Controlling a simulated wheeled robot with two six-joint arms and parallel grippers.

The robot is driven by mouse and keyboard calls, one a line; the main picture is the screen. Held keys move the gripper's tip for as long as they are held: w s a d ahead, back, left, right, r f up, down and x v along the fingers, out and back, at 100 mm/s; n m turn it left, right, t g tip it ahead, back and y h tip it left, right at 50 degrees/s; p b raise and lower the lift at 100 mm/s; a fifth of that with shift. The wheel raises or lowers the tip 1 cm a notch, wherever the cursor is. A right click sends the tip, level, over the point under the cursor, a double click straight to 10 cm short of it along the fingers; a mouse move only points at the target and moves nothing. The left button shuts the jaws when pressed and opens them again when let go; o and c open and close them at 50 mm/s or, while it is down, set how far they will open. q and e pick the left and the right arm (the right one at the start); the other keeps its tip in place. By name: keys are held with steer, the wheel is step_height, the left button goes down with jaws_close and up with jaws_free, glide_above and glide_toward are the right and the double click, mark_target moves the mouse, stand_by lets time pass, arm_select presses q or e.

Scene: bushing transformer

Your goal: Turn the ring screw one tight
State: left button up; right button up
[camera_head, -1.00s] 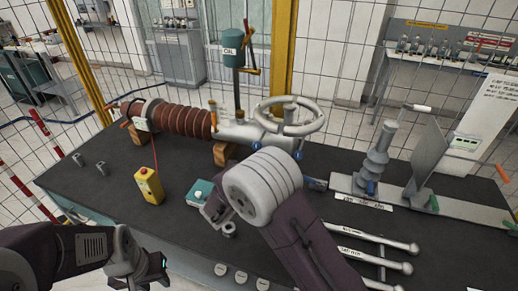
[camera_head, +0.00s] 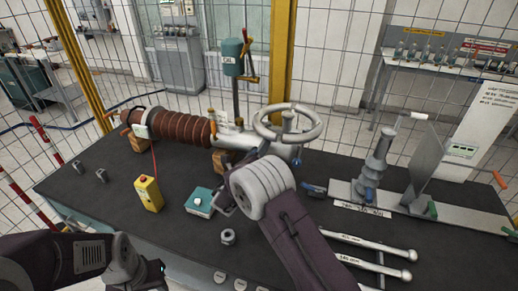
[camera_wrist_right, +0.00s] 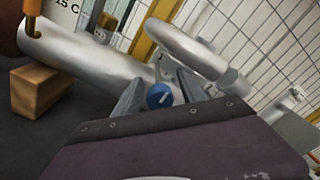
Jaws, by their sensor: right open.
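A blue round screw head with a pale mark (camera_wrist_right: 159,96) shows in the right wrist view, below the handwheel on the silver pipe (camera_wrist_right: 85,58). I cannot tell for sure that it is ring screw one. My right gripper (camera_wrist_right: 160,92) is open, with one finger on each side of the blue head; contact cannot be made out. In the head view my right wrist hides these fingertips. Another blue screw (camera_head: 297,162) shows to the right of the wrist. My left gripper (camera_head: 158,273) is low at the left, away from the pipe, its jaws unclear.
The handwheel (camera_head: 287,123) stands above the pipe. The brown ribbed bushing (camera_head: 180,129) lies left. A yellow box (camera_head: 149,194), a teal box (camera_head: 199,202), a loose nut (camera_head: 228,237) and long wrenches (camera_head: 365,242) lie on the dark table. Metal fixtures (camera_head: 376,166) stand right.

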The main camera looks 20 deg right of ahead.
jaws_close()
steer(key=shift+f+m+b, duration=0.25)
steer(key=shift+m+b, duration=0.55)
steer(key=shift+b, duration=0.3)
steer(key=m+b, duration=0.4)
steer(key=b, duration=0.1)
steer(key=m+b, duration=0.4)
steer(key=b, duration=0.2)
steer(key=m+b, duration=0.4)
steer(key=b, duration=0.2)
steer(key=shift+f+y, duration=0.3)
steer(key=shift+y, duration=0.1)
steer(key=m+b, duration=0.5)
steer(key=b, duration=0.2)
steer(key=m+b, duration=0.6)
steer(key=b, duration=0.1)
steer(key=shift+w+a+r+t+y, duration=0.1)
steer(key=shift+t+y, duration=0.2)
steer(key=m+b, duration=0.4)
steer(key=shift+r+m, duration=0.1)
steer(key=shift+m, duration=0.3)
steer(key=shift+r+m+b, duration=0.15)
steer(key=shift+m+b, duration=1.05)
steer(key=shift+m, duration=0.8)
